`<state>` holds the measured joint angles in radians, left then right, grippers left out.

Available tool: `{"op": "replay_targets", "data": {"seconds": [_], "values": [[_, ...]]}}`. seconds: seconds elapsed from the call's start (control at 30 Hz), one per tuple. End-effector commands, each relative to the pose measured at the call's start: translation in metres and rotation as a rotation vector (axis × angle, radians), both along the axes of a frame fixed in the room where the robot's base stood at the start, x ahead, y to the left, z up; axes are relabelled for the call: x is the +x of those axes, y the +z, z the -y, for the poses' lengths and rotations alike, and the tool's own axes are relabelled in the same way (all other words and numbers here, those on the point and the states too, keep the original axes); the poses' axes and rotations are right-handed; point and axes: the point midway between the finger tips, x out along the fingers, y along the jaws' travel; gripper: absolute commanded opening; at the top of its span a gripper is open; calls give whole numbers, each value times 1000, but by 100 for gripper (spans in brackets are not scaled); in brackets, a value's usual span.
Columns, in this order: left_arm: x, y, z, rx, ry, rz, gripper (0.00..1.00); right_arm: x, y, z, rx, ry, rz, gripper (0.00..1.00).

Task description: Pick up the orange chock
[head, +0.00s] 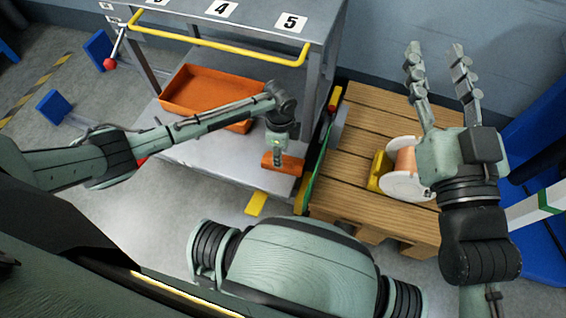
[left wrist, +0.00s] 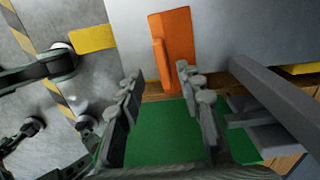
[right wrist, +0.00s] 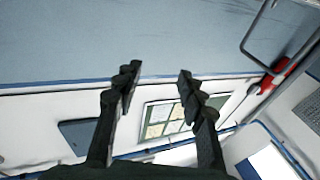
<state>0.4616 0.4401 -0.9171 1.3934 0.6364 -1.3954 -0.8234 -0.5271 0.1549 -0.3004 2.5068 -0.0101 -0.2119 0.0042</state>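The orange chock (head: 287,164) lies at the front right corner of the cart's grey lower shelf, close to the wooden pallet. In the left wrist view the chock (left wrist: 176,42) is an upright orange block with a raised ridge, just beyond the fingertips. My left gripper (head: 278,160) points down at the chock and partly covers it in the head view. My right gripper (head: 436,55) is open, empty and raised above the pallet.
An orange tray (head: 190,92) sits on the lower shelf (head: 215,160). A wooden pallet (head: 355,150) carries a white-flanged copper spool (head: 405,165) beside a yellow chock (head: 378,170). A yellow block (head: 256,204) lies in front of the shelf. A yellow rail (head: 220,45) crosses above.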

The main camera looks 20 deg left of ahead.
Motion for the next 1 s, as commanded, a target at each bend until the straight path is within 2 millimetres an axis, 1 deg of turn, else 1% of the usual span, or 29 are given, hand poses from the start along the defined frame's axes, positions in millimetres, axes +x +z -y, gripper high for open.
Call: {"op": "replay_targets", "data": {"seconds": [0.03,0.2,0.3,0.43,0.63,0.67,0.93,1.0], "values": [[0,-7,0,1,0,-1,36,-2,6,-3,19,7,35,40],[3,-25,1,0,0,-1,36,-14,35,-8,91,24,175,40],[3,-39,1,1,1,-1,36,-16,45,-5,111,20,240,40],[3,-45,1,1,0,0,36,-18,52,-3,123,17,281,40],[3,-45,1,0,0,0,36,-18,53,-2,124,17,284,40],[3,-45,1,0,0,0,35,-18,53,-2,124,17,284,40],[3,-45,1,0,0,0,1,-18,53,-2,124,17,283,40],[3,-45,1,0,0,0,0,-18,53,-2,124,17,283,40]]}}
